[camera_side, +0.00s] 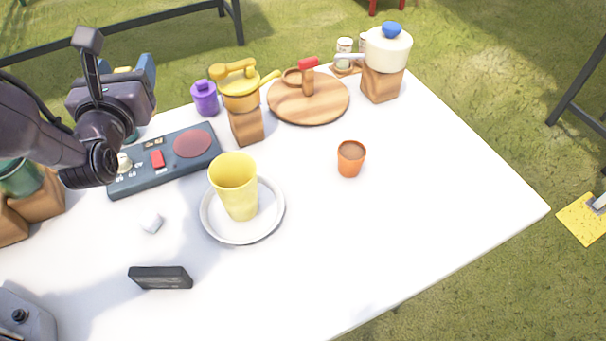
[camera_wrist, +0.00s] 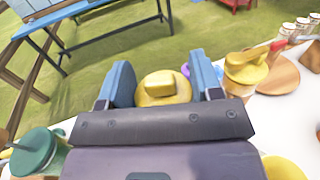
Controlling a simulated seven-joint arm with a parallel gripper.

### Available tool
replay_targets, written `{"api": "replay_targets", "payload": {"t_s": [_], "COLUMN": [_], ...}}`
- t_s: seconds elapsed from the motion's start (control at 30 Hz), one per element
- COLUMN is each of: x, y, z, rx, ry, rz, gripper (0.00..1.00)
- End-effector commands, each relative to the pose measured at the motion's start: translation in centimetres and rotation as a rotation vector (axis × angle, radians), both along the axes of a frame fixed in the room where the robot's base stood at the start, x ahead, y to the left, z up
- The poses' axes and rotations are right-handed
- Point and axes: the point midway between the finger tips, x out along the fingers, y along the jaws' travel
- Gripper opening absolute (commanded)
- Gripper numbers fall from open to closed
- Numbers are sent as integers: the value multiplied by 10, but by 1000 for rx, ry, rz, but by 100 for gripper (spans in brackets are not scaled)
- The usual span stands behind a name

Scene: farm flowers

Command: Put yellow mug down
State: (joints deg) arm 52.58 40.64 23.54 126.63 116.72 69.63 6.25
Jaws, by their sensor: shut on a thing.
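My gripper (camera_side: 137,70) is raised at the upper left in the side view, above the table's far left edge. In the side view only a sliver of the mug (camera_side: 122,70) shows beside the fingers. A separate tall yellow cup (camera_side: 234,180) stands on a white plate (camera_side: 273,222) near the table's middle. Its rim also shows at the wrist view's bottom right (camera_wrist: 284,169).
A dark hotplate (camera_side: 140,182) lies below my gripper.

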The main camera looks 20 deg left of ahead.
Motion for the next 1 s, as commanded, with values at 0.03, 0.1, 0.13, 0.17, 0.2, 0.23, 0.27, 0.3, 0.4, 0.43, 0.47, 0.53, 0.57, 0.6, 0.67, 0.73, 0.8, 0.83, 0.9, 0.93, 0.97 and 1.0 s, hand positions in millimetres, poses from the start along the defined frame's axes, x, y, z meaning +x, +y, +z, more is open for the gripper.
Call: {"api": "replay_targets", "payload": {"t_s": [0.03, 0.1, 0.13, 0.17, 0.2, 0.23, 0.27, 0.3, 0.4, 0.43, 0.47, 0.53, 0.57, 0.6, 0.67, 0.73, 0.8, 0.83, 0.9, 0.93, 0.97, 1.0], "x": [-1, -3, -5, -7, -9, -12, -14, -19, -30, -34, -37, -45, -48, -53, -60, -67, -74, -77, -83, -84, -86, -89], "y": [-13, -33, -41, -52, -64, -75, -86, -100, -131, -140, -148, -164, -171, -179, -191, -203, -213, -217, -225, -227, -230, -233], "z": [0, -1, -1, -2, -2, -2, -2, -2, -1, -1, 0, 1, 1, 1, 2, 3, 5, 5, 6, 7, 7, 7], "rx": [-2, -1, -1, -2, -2, -2, -2, -1, -2, -2, -2, -2, -2, -2, -1, -1, -1, -1, -2, -2, -1, -1], "ry": [-1, -2, -2, -1, -1, -1, -1, -2, -1, -2, -2, -2, -2, -2, -2, -1, -1, -1, -2, -2, -1, -1], "rz": [-42, -106, -134, -168, -210, -245, -280, -327, -433, -462, -490, -545, -569, -598, -640, -685, -720, -737, -768, -775, -784, -797], "gripper": [19, 19, 19, 19, 19, 19, 19, 19, 19, 19, 19, 19, 19, 19, 19, 19, 19, 19, 19, 19, 19, 19]}}
